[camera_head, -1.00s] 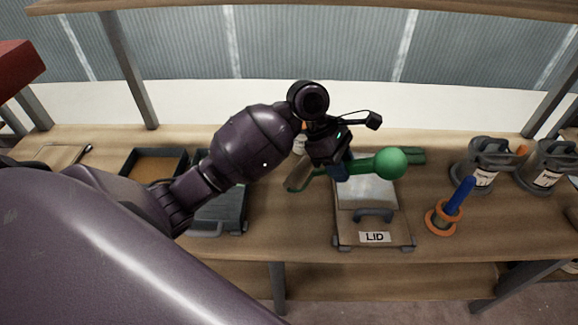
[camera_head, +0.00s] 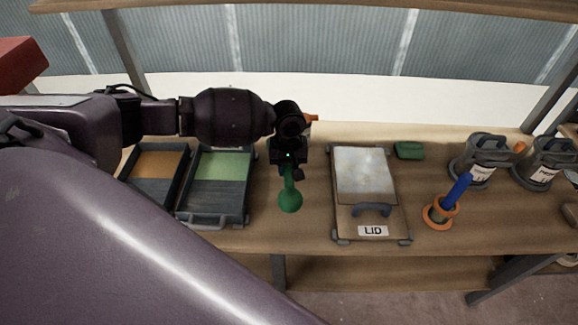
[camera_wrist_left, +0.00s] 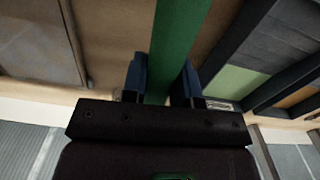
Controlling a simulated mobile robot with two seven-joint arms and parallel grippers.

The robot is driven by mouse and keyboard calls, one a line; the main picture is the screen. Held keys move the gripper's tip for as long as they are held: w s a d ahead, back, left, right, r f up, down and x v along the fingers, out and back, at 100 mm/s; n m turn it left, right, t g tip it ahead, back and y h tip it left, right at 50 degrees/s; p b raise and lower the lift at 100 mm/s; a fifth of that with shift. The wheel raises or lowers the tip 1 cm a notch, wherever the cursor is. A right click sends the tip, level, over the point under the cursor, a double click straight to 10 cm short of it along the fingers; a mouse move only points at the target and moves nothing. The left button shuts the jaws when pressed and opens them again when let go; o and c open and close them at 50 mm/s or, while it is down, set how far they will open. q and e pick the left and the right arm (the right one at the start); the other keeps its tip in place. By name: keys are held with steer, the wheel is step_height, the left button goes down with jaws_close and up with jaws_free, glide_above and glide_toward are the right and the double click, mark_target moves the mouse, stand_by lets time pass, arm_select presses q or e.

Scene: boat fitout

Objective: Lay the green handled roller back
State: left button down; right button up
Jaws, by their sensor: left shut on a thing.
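My left gripper (camera_head: 288,168) is shut on the green handled roller (camera_head: 290,198), above the bench between the green tray and the lidded tray. The round end of its green handle points to the front of the bench; the roller's head is hidden behind my gripper. In the left wrist view, the green handle (camera_wrist_left: 175,40) runs between the two blue fingers of my left gripper (camera_wrist_left: 163,80). The green tray (camera_head: 247,190) is to the left of the roller, with green in its far part. My right gripper is not in view.
An orange-filled tray (camera_head: 185,170) stands at the left. The tray with the LID label (camera_head: 342,225) is right of the roller, with a small green block (camera_head: 408,150) behind it. A blue handle (camera_head: 457,190) stands in an orange-ringed pot. Grey lidded cans (camera_head: 482,155) stand at the right.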

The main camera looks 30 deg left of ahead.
arm_select(q)
step_height(320, 180, down, 3)
steer(key=shift+r+b, duration=0.1)
steer(key=shift+b, duration=1)
step_height(320, 180, down, 6)
steer(key=b, duration=0.6)
steer(key=shift+r, duration=0.15)
steer(key=shift+d+f, duration=0.1)
steer(key=shift+f, duration=1.15)
steer(key=c, duration=0.9)
jaws_free()
steer(key=shift+c, duration=0.2)
steer(key=shift+o, duration=0.7)
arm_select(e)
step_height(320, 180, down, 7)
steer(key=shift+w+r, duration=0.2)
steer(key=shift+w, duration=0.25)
